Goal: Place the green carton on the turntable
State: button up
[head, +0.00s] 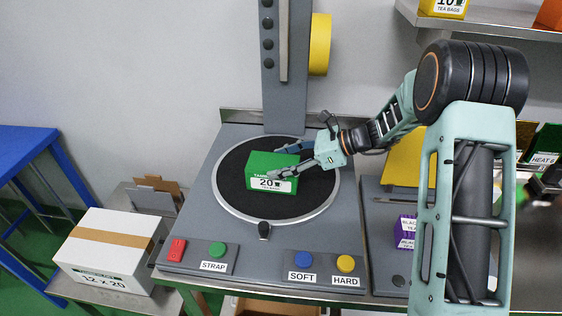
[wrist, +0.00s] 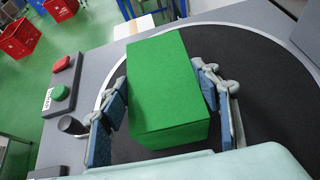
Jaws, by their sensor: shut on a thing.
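The green carton (head: 272,172) is a box with a white label reading 20. It is over the black turntable (head: 230,190), a round disc with a pale rim, in the head view. My gripper (head: 289,162) reaches in from the right and is shut on the carton, with one finger on each side. In the wrist view the carton (wrist: 168,88) fills the middle between the blue finger pads. The turntable (wrist: 265,110) shows behind and to the right of it. I cannot tell whether the carton's underside touches the disc.
A red button (head: 172,250), a green STRAP button (head: 217,249), a blue SOFT button (head: 303,259) and a yellow HARD button (head: 346,263) line the front edge. A grey column (head: 285,90) stands behind the turntable. A white taped box (head: 110,250) is at the left. A purple carton (head: 406,231) is at the right.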

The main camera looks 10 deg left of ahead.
jog(key=shift+f, duration=0.1)
jog(key=o, duration=1.5)
